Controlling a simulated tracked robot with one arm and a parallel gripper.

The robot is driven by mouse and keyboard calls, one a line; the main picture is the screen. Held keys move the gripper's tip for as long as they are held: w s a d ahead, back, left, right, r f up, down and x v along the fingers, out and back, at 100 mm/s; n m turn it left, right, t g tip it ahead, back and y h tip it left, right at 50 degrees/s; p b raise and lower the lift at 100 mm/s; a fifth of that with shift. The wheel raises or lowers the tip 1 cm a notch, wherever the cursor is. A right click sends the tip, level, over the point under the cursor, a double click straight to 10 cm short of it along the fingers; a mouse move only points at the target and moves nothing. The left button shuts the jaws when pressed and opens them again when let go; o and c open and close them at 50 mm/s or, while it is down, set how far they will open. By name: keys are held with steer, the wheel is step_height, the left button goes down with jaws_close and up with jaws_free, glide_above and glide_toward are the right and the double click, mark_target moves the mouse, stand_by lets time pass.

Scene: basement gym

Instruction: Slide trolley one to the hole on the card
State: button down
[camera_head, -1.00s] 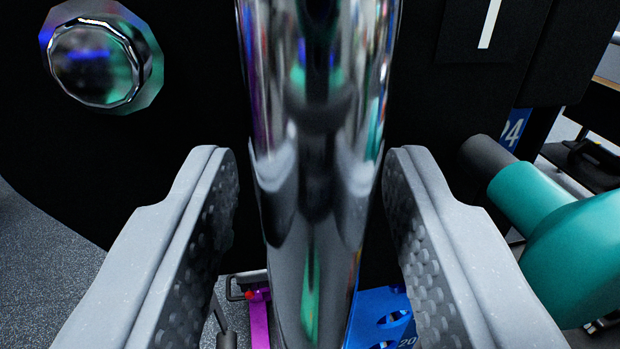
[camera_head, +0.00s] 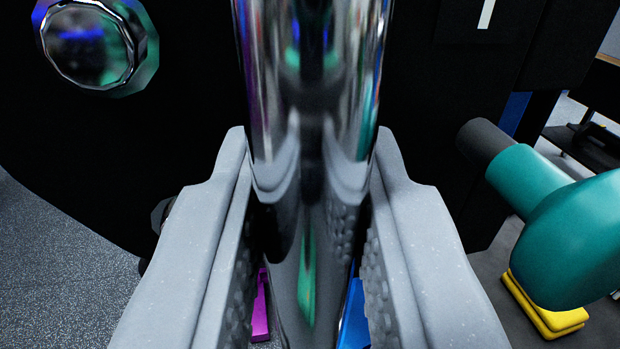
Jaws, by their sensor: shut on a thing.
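A shiny chrome bar (camera_head: 312,90) runs upright through the middle of the view, narrowing toward the bottom. My gripper (camera_head: 312,150) is shut on this bar, one grey textured finger on each side. Behind it is a large black body (camera_head: 190,130). A dark plate on it bears a white "1" (camera_head: 486,14) at the top right, cut by the frame edge. I cannot tell how the bar joins this body. The card and its hole do not show.
A faceted chrome knob (camera_head: 92,45) is at upper left. A teal rounded object (camera_head: 570,240) with a dark grey end stands close on the right, above a yellow block (camera_head: 545,312). Purple (camera_head: 261,310) and blue (camera_head: 355,318) pieces show low behind the fingers. Speckled floor (camera_head: 60,270) is bare at left.

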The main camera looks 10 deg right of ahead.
step_height(320, 180, down, 13)
steer(key=b, duration=0.6)
steer(key=shift+b, duration=0.35)
steer(key=c, duration=1.3)
jaws_free()
steer(key=shift+r, duration=0.1)
steer(key=shift+c, duration=0.2)
steer(key=s+a+b, duration=0.2)
steer(key=s+b, duration=0.5)
steer(key=s, duration=0.6)
steer(key=shift+s, duration=0.3)
steer(key=shift+a, duration=0.15)
